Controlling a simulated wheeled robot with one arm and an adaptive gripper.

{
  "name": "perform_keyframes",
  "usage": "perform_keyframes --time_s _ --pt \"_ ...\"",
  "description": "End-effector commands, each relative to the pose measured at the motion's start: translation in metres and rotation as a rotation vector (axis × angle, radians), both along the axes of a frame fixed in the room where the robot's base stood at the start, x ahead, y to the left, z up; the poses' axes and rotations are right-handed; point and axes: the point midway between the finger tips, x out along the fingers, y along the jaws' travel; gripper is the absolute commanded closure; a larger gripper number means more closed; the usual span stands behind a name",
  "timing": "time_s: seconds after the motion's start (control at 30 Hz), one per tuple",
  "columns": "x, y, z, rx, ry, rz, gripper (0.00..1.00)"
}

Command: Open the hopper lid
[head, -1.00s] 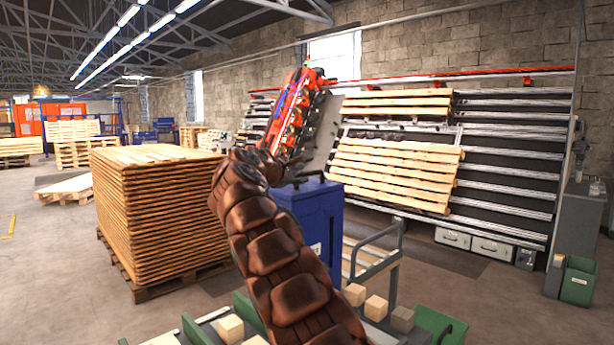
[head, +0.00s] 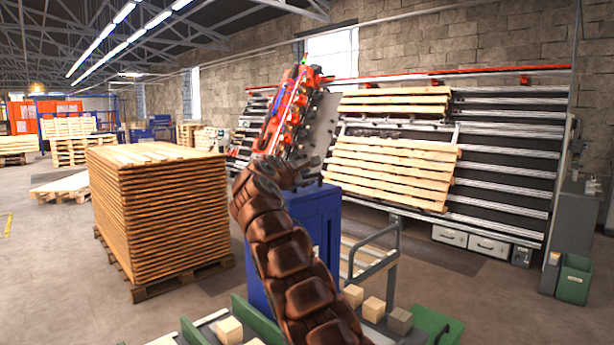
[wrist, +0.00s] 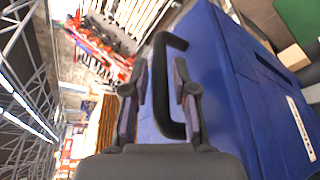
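The blue hopper (head: 322,225) stands ahead of me, partly hidden by my arm in the head view. Its blue lid (wrist: 215,70) fills the right of the wrist view and looks closed. A black bar handle (wrist: 160,85) stands out from the lid. My gripper (wrist: 158,78) is open, with one finger on each side of the handle bar. Gaps show between the bar and both fingers, so it is not clamped. In the head view my gripper (head: 308,172) is at the hopper's top, its fingers hard to make out.
A tall stack of wooden boards (head: 160,215) stands left of the hopper. A grey rail frame (head: 372,250) is close on its right. Wooden blocks (head: 374,309) lie in front. A red machine (head: 290,110) is behind the gripper. Open floor lies at the far left.

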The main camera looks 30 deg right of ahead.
Motion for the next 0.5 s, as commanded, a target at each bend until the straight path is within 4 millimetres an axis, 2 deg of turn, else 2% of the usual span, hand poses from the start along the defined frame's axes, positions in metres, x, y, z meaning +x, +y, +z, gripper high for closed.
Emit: perform_keyframes --time_s 0.2,0.5 --pt "0.0043 -0.0080 -0.0030 0.000 0.002 -0.002 0.73" --pt "0.0048 -0.0094 -0.0035 0.001 0.001 -0.002 0.73"
